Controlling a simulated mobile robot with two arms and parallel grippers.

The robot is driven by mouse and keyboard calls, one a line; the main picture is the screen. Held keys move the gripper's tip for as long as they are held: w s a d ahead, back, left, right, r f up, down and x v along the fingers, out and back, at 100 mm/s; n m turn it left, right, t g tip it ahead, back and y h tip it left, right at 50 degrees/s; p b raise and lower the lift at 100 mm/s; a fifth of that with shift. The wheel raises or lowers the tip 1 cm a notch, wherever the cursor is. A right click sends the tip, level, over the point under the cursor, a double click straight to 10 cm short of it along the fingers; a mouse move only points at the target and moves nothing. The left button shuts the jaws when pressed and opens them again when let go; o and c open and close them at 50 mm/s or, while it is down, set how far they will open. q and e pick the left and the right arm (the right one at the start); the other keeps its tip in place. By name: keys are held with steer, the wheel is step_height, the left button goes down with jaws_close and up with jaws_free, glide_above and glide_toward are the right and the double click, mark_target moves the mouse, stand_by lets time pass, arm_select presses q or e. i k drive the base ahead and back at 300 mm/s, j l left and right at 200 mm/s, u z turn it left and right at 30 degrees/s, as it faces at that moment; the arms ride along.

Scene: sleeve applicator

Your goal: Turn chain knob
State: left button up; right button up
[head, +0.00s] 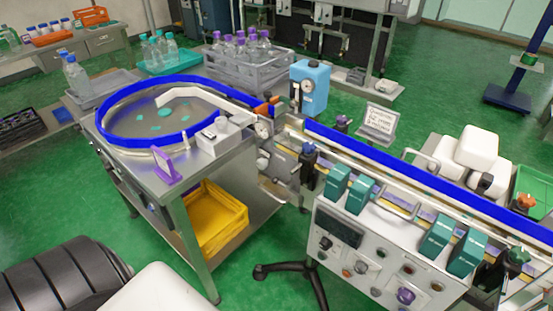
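A machine's control panel (380,262) faces me at the lower right. It carries a dark display (338,229), a black knob (326,243) at its left, a purple knob (405,295) near its bottom edge and several small buttons. Other knobs stand along the conveyor: a dark one (309,150) at its left end, a purple-topped one (342,121) behind it, an orange one (526,201) and a green one (518,256) at the right. I cannot read which one is the chain knob. Neither of my grippers shows in the head view.
A round table with a blue rim (104,123) feeds the conveyor with blue rails (400,168). A yellow crate (222,236) sits on a shelf below. Teal boxes (467,251) stand along the conveyor's front. A stand's black foot (280,270) is on the green floor before the panel.

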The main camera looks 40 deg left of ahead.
mark_target(262, 164)
steer(key=u, duration=1.25)
